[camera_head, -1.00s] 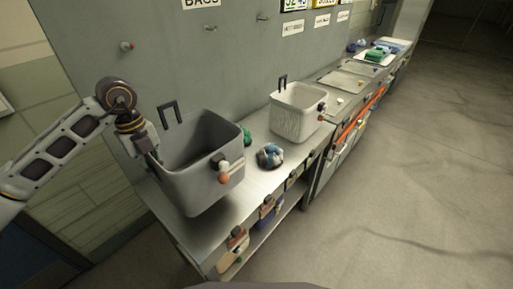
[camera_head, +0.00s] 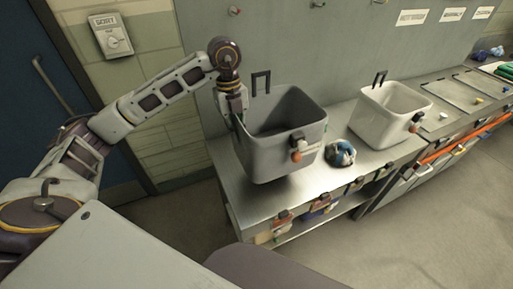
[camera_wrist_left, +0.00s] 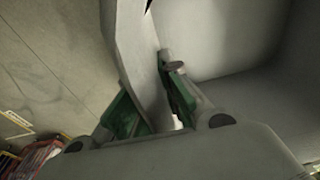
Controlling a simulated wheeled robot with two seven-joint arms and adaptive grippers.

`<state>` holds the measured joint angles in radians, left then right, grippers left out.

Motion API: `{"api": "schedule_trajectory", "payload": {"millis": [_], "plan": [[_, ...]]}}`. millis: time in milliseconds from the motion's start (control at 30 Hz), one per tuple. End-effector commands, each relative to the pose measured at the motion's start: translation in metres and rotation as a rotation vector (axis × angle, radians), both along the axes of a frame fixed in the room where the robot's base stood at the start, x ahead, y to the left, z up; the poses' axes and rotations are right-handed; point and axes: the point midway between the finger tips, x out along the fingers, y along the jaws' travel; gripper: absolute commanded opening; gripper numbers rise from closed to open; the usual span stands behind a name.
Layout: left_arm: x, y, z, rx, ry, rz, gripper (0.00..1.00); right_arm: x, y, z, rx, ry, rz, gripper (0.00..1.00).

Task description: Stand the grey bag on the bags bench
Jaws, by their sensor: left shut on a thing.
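The grey bag (camera_head: 262,155) is an open-topped, box-shaped bag with a dark handle at the back and an orange-tipped knob on its front. It is upright at the left end of the metal bench (camera_head: 310,186). I cannot tell whether its base touches the top. My left gripper (camera_head: 238,116) is shut on its left rim. In the left wrist view, the green-padded fingers (camera_wrist_left: 150,102) pinch the thin bag wall (camera_wrist_left: 138,45). My right gripper is not in view.
A blue-and-white bundle (camera_head: 341,154) lies right of the grey bag. A white bag (camera_head: 385,122) stands farther right on the bench. A wall panel (camera_head: 300,45) with knobs rises behind. Small items hang along the bench front. Bare bench top shows in front of the bundle.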

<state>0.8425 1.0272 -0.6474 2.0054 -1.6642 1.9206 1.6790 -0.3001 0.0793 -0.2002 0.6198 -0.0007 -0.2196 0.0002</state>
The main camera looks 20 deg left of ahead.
Motion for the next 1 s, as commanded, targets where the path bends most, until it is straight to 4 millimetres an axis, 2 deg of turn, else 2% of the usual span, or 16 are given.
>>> {"api": "schedule_trajectory", "payload": {"millis": [300, 500, 800, 1000], "plan": [[-0.001, 0.000, -0.033, 0.000, 0.004, 0.000, 0.00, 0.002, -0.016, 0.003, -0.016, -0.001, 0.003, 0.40], [0.000, 0.000, -0.055, 0.000, 0.001, 0.000, 0.00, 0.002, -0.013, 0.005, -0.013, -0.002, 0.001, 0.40], [0.000, 0.000, -0.060, 0.000, -0.001, 0.000, 0.00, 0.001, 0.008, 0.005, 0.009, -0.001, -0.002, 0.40], [0.000, 0.000, -0.063, 0.000, 0.000, 0.000, 0.00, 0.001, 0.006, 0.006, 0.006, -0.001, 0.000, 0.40]]}}
